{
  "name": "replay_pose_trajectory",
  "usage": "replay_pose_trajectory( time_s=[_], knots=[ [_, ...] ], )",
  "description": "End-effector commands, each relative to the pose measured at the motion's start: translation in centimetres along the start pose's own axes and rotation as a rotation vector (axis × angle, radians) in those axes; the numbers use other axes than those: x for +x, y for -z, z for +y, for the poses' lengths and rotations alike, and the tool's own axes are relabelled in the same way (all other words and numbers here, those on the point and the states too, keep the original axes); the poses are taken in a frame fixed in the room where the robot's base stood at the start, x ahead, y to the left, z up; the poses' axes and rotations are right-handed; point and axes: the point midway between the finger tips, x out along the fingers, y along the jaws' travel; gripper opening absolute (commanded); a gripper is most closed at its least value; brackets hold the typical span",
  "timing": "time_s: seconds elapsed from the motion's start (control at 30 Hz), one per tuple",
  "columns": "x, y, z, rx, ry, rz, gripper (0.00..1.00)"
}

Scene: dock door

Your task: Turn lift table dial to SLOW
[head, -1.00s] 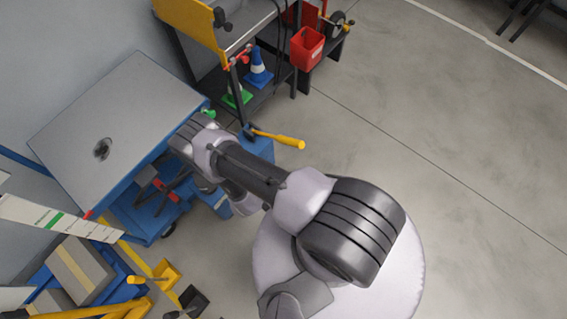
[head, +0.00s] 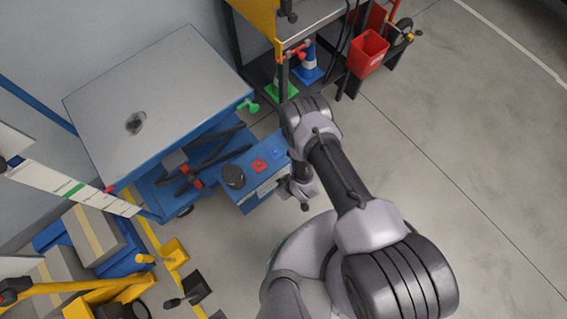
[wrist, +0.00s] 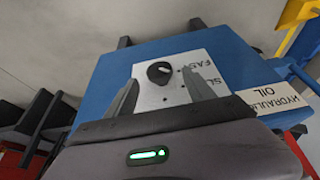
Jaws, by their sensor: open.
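The lift table (head: 150,100) has a grey top and a blue frame, at the left of the head view. A blue control box (head: 228,195) stands beside it. In the wrist view the dial (wrist: 160,72) is a black knob on a white plate (wrist: 150,97), with upside-down FAST and partly hidden SL lettering at its right. My gripper (wrist: 166,88) is open, its fingers on either side of the dial in that view; I cannot tell if they touch it. In the head view my gripper (head: 304,196) is by the box's right side, and the dial is not clear.
A black knob (head: 232,176) and a red button (head: 259,165) are on the box top. A HYDRAULIC OIL label (wrist: 275,100) is in the wrist view. A cart with a red bin (head: 366,52) stands behind. Floor at the right is clear.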

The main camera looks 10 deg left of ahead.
Motion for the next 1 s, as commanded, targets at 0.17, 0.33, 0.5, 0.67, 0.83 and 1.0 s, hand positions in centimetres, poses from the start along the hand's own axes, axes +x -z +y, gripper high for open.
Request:
replay_pose_trajectory(
  time_s=[0.17, 0.33, 0.5, 0.67, 0.83, 1.0],
  knots=[
    [3.0, -0.1, 0.0, -0.002, 0.0, 0.0, 0.62],
    [3.5, 0.0, 0.0, -0.002, 0.0, 0.0, 0.62],
    [3.5, 0.1, 0.0, -0.001, 0.0, 0.0, 0.62],
    [3.5, 0.1, 0.0, -0.001, 0.0, 0.0, 0.37],
    [3.5, 0.0, 0.0, -0.001, 0.0, 0.0, 0.03],
    [3.4, 0.1, -0.3, -0.018, -0.038, 0.0, 0.01]
  ],
)
